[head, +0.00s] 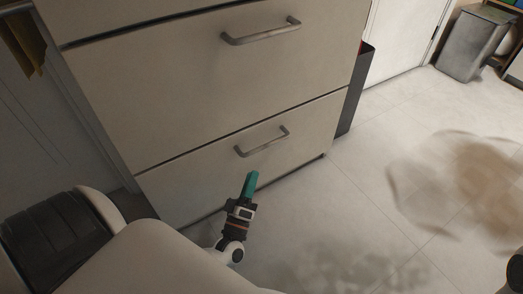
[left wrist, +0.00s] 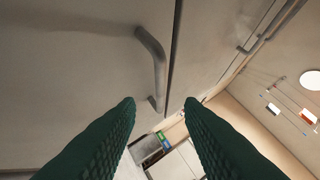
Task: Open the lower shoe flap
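The lower shoe flap (head: 200,180) is the bottom front panel of a pale cabinet in the head view, and it looks shut. Its grey bar handle (head: 262,142) runs across its upper part. In the left wrist view the nearer handle (left wrist: 155,62) stands just beyond the fingertips, close to the line between them. My left gripper (head: 250,184) is below the handle in front of the lower flap. Its green fingers (left wrist: 159,103) are apart with nothing between them, and they do not appear to touch the handle. My right gripper is not in view.
The upper flap (head: 170,90) with its own handle (head: 262,31) is above and looks shut. A dark narrow bin (head: 354,92) stands against the cabinet's right side. A grey bin (head: 473,45) is at the back right.

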